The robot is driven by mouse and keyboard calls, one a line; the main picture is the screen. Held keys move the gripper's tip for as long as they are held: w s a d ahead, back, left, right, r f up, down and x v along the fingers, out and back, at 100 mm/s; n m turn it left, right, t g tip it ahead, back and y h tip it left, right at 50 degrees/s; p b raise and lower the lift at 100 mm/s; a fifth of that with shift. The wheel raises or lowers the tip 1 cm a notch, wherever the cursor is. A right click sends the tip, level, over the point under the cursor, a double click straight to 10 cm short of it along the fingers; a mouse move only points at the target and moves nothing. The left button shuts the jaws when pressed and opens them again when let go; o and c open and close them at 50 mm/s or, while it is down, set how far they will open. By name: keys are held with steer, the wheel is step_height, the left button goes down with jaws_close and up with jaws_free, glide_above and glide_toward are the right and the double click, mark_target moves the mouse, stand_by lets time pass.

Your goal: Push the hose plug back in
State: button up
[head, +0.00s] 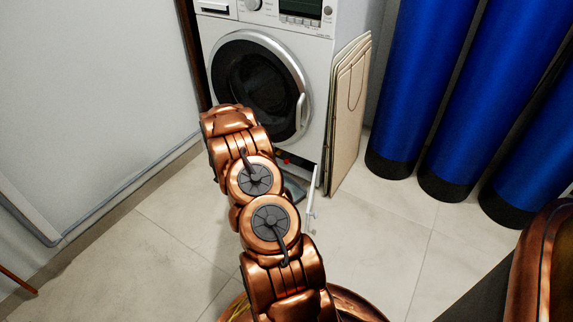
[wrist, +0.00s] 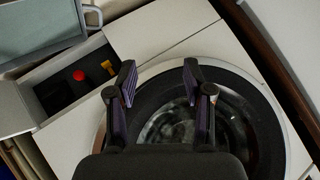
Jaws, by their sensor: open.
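In the wrist view, a dark open recess (wrist: 60,92) in the washing machine's white front holds a round red part (wrist: 79,75) and a small orange-yellow part (wrist: 107,67). I cannot tell for sure which is the hose plug. In the head view, the red part (head: 286,161) shows small at the machine's lower right.
The washing machine (head: 318,95) has its round door (head: 258,85) shut. A grey-blue tray (wrist: 45,28) lies by the recess. An open white flap (head: 312,190) sticks out. Folded boards (head: 347,115) lean at right, near blue cylinders (head: 408,90).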

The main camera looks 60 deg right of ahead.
steer(key=s+d+f+m+h, duration=0.3)
steer(key=s+d+f, duration=0.2)
steer(key=d+f, duration=0.25)
steer(key=m+g+h+b, duration=0.2)
steer(key=h, duration=0.1)
glide_toward(286, 163)
steer(key=w+d, duration=0.1)
steer(key=d, duration=0.2)
steer(key=shift+m, duration=0.3)
steer(key=shift+f+b+x, duration=0.2)
steer(key=shift+b+x, duration=0.6)
steer(key=shift+x, duration=0.9)
steer(key=shift+f+b+x, duration=0.2)
steer(key=shift+b+x, duration=0.6)
steer(key=shift+x, duration=0.9)
steer(key=shift+d, duration=0.3)
jaws_close()
